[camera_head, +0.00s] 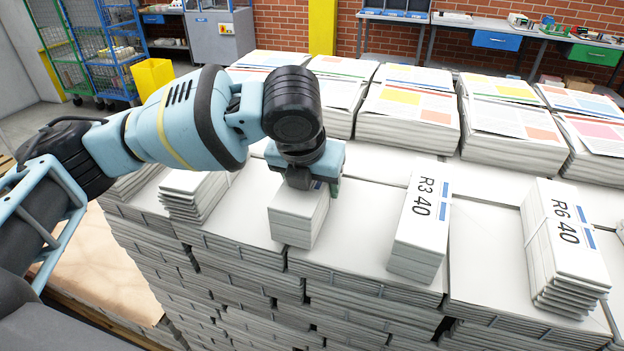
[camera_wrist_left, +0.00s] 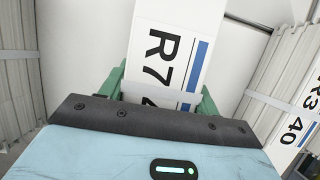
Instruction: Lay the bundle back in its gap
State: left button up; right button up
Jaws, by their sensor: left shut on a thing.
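My left gripper (camera_head: 312,188) comes down from above and is shut on a white strapped bundle (camera_head: 297,222). In the left wrist view the bundle (camera_wrist_left: 172,50) carries a label reading "R7 4", partly hidden, with a blue bar. The green fingers of the gripper (camera_wrist_left: 162,97) are on both sides of it. The bundle is upright over a flat white stack top; I cannot tell whether it touches it. No separate gap can be picked out beneath it. My right gripper is not in view.
A bundle marked R3 40 (camera_head: 420,222) stands to the right, and R6 40 (camera_head: 566,247) farther right. Another small bundle (camera_head: 193,197) is at the left. Tall newspaper stacks (camera_head: 408,108) stand behind. Bare white stack top (camera_head: 350,232) lies between the bundles.

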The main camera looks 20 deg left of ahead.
pick_arm(q)
jog(key=shift+f, duration=0.25)
dwell(0.3)
jog(key=o, duration=1.6)
jog(key=shift+o, duration=1.2)
jog(key=shift+f, duration=0.1)
jog(key=shift+f, duration=0.15)
jog(key=v, duration=0.8)
